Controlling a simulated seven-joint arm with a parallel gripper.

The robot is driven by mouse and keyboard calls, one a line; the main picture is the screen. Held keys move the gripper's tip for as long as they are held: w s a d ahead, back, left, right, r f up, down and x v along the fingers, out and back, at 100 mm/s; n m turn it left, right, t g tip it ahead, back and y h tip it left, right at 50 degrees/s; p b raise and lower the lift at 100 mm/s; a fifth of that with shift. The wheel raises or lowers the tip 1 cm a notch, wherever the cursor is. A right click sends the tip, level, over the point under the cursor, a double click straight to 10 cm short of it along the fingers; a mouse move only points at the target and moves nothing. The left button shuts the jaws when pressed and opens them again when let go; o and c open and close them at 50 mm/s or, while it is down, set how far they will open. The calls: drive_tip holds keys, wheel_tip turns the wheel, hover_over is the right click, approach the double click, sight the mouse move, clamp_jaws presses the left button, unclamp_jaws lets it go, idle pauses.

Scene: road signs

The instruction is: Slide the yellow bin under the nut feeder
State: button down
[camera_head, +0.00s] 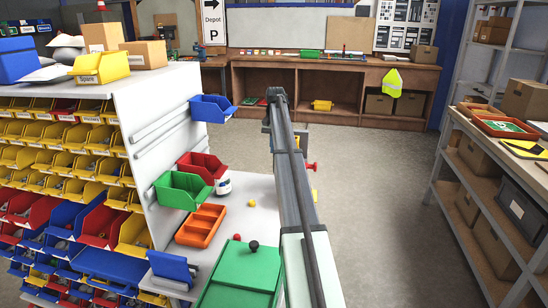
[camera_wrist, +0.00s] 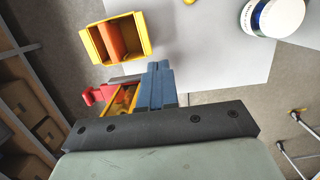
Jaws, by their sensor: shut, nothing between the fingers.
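A yellow bin (camera_wrist: 143,47) with an orange-brown strip across its inside lies near the edge of the white table in the wrist view. In the head view my arm hides most of it; a bit of yellow (camera_head: 314,195) shows right of the arm. A part with a red knob (camera_wrist: 96,95) and a yellow tray (camera_wrist: 124,101) of orange pieces, seemingly the nut feeder, is beside my fingers; its red knob (camera_head: 312,166) also shows in the head view. My gripper (camera_wrist: 158,66) is shut and empty, apart from the bin; my arm hides it in the head view.
A white jar (camera_wrist: 272,14), a green bin (camera_head: 182,190), a red bin (camera_head: 203,166) and an orange tray (camera_head: 201,225) stand left of my arm. A green box (camera_head: 240,280) is in front. The parts rack is at left, shelving (camera_head: 480,175) at right, with open floor (camera_head: 375,180) between.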

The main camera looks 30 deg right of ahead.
drive_tip(key=s+a+f+m+t+h, duration=0.3)
drive_tip(key=s+m, duration=0.3)
drive_tip(key=m, duration=0.6)
drive_tip(key=s+a+f+m+t+h, duration=0.2)
drive_tip(key=s+a+f+m, duration=0.15)
drive_tip(key=s+m, duration=0.6)
drive_tip(key=s+a+f+m+t+h, duration=0.2)
drive_tip(key=s+a+m+t+h, duration=0.15)
drive_tip(key=m, duration=1.15)
drive_tip(key=shift+n+g+y, duration=0.25)
drive_tip(key=shift+g+y, duration=0.1)
drive_tip(key=shift+y, duration=0.1)
drive_tip(key=x, duration=0.9)
drive_tip(key=shift+f, duration=0.25)
drive_tip(key=shift+w+d+r, duration=0.1)
drive_tip(key=shift+w+d, duration=0.6)
drive_tip(key=shift+w, duration=0.05)
drive_tip(key=shift+w+d, duration=0.55)
